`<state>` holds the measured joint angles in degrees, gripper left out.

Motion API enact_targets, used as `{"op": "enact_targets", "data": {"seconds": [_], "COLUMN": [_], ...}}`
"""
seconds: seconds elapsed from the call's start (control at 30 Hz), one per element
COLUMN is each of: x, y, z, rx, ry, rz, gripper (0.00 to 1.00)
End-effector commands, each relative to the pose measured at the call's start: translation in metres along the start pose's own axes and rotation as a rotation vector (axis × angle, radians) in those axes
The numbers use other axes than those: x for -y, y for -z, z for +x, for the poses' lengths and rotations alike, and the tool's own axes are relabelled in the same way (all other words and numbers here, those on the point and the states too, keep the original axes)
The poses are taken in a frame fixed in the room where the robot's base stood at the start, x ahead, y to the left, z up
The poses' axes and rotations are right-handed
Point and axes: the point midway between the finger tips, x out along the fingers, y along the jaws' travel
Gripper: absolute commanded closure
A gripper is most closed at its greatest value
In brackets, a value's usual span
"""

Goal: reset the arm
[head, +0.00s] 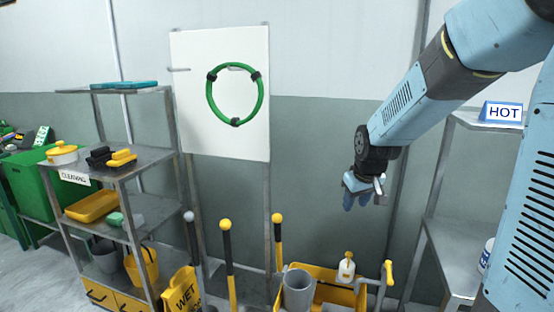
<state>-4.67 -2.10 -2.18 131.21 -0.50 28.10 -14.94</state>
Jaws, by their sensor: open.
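My arm reaches in from the upper right of the head view, folded at the elbow. My gripper (364,188) hangs at its end, right of the middle, in front of the grey-green wall. It is small and partly hidden by my own wrist, and nothing shows between its fingers. It is open. It hangs above the yellow cart and is apart from everything around it.
A white board (186,110) with a green hose ring (210,103) stands behind. Left is a shelf (146,156) marked CLEANING. Below are a yellow cart (335,293), a grey bucket (298,292) and upright handles (228,262). At right is a rack (440,240) with a HOT sign (502,112).

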Motion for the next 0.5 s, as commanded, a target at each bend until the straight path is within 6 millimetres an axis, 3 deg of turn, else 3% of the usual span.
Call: {"op": "enact_targets", "data": {"seconds": [0.03, 0.2, 0.5], "x": [0.000, 0.003, 0.013], "y": [-0.005, -0.029, -0.078], "z": [-0.016, -0.059, -0.124], "rx": [-0.011, -0.026, -0.053], "ry": [-0.003, -0.006, -0.013], "rz": [0.015, 0.068, 0.157], "gripper": [0.58, 0.58, 0.58]}}
